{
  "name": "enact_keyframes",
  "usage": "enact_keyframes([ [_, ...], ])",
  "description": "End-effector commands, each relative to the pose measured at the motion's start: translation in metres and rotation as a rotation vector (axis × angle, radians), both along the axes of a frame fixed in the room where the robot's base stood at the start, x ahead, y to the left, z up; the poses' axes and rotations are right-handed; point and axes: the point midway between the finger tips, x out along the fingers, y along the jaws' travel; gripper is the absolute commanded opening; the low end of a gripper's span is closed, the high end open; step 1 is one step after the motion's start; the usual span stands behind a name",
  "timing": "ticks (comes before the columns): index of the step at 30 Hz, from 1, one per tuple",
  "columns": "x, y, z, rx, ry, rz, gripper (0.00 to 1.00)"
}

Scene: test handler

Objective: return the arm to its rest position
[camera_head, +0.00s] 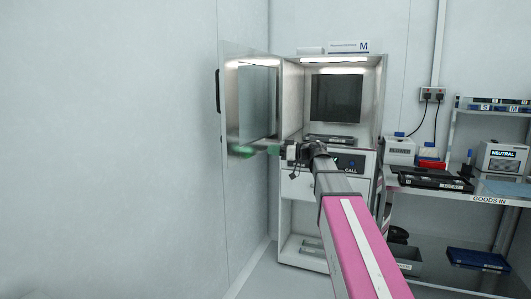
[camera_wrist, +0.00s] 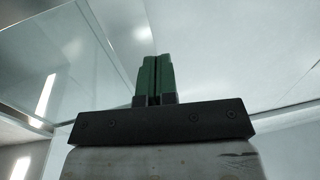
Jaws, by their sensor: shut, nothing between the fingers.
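My arm (camera_head: 363,235), with a pink and white section, reaches from the lower right toward the test handler cabinet (camera_head: 377,110). My gripper (camera_head: 250,150), with green fingers, points left at the end of it, in front of the lower part of the open glass door (camera_head: 257,100). Whether it touches the door cannot be told. In the wrist view, the two green fingers (camera_wrist: 154,78) are pressed together with nothing between them. My arm and wrist hide part of the cabinet's front.
The cabinet's door stands open to the left, near the wall. A dark tray (camera_head: 330,139) lies in its chamber. To the right, a goods-in bench (camera_head: 480,198) holds a black tray (camera_head: 432,180) and a box marked neutral (camera_head: 503,159). A blue tray (camera_head: 478,260) lies below.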

Motion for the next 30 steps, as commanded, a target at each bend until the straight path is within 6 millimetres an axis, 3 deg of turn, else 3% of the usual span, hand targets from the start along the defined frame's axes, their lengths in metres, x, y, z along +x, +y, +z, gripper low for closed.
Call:
enact_keyframes([
  [8, 0.017, -0.012, -0.010, 0.113, -0.090, -0.185, 0.00],
  [14, 0.044, -0.044, -0.036, 0.220, -0.162, -0.521, 0.00],
  [17, 0.055, -0.067, -0.061, 0.234, -0.157, -0.718, 0.00],
  [23, 0.060, -0.119, -0.135, 0.160, -0.044, -1.099, 0.00],
  [26, 0.052, -0.142, -0.182, 0.068, 0.061, -1.260, 0.00],
  [30, 0.026, -0.166, -0.255, -0.107, 0.258, -1.425, 0.00],
])
